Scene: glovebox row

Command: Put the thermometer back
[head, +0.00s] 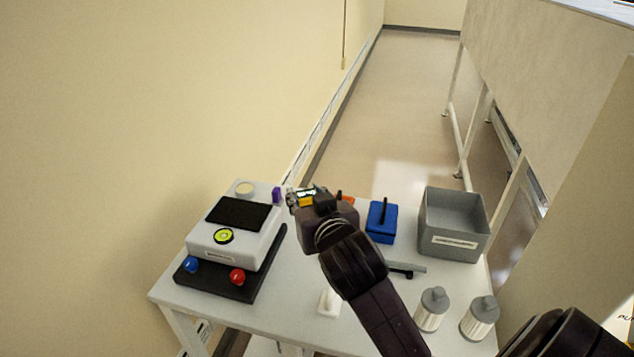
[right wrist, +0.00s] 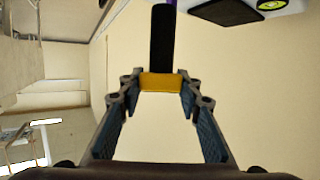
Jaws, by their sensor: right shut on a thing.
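My right gripper (head: 304,198) is above the far side of the white table, between the white instrument and the blue block. It is shut on a yellow and black thing, which looks like the thermometer. In the right wrist view its yellow part (right wrist: 158,82) sits between the fingertips, and a long black part (right wrist: 162,38) points away from the gripper. In the head view only a small yellow patch (head: 306,202) shows, and the gripper hides the rest. A blue block (head: 379,232) with an upright black part stands to the right. My left gripper is not in view.
The white instrument (head: 205,236) with a black top and green level stands on a black base (head: 210,286) at the left. A purple block (head: 276,195), an orange thing (head: 348,199), a grey bin (head: 453,243) and two grey-capped bottles (head: 432,309) (head: 479,318) are nearby.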

